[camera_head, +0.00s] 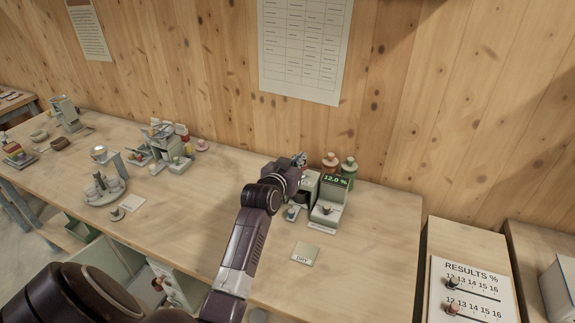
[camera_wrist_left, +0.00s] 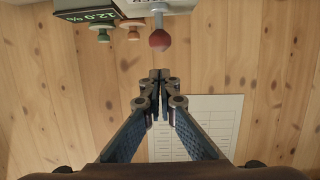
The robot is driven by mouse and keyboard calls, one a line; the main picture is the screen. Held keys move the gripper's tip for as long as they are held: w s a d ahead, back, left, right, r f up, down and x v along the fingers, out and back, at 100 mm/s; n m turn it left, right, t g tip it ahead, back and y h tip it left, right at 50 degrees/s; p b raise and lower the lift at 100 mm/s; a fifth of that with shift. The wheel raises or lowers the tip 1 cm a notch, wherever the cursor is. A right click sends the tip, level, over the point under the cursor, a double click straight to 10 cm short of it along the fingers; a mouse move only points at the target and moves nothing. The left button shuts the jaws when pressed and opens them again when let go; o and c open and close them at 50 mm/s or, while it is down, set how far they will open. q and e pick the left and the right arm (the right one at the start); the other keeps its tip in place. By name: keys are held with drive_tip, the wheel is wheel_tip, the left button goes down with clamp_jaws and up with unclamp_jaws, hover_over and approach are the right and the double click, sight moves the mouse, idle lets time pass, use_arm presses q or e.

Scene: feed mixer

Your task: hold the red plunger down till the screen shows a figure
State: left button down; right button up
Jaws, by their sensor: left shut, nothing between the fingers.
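The meter (camera_head: 327,210) stands near the right end of the long bench. The screen also shows upside down in the wrist view (camera_wrist_left: 88,15). The red plunger (camera_wrist_left: 159,40) is a round red knob on a pale stem, seen in the wrist view; in the head view my arm hides it. My left gripper (camera_head: 300,160) is at the meter, its fingers shut and empty. In the wrist view the fingertips (camera_wrist_left: 160,74) appear apart from the red knob. My right gripper is not in view.
A small card (camera_head: 305,254) lies on the bench in front. A results board (camera_head: 467,290) with sliding pegs is at the right. A grey round tray (camera_head: 104,189) and small apparatus are at the left. The bench middle is mostly clear.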

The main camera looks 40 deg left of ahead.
use_arm(q)
drive_tip(key=b+v, duration=0.2)
drive_tip(key=v, duration=0.7)
drive_tip(key=shift+s, duration=0.2)
drive_tip(key=shift+f, duration=0.1)
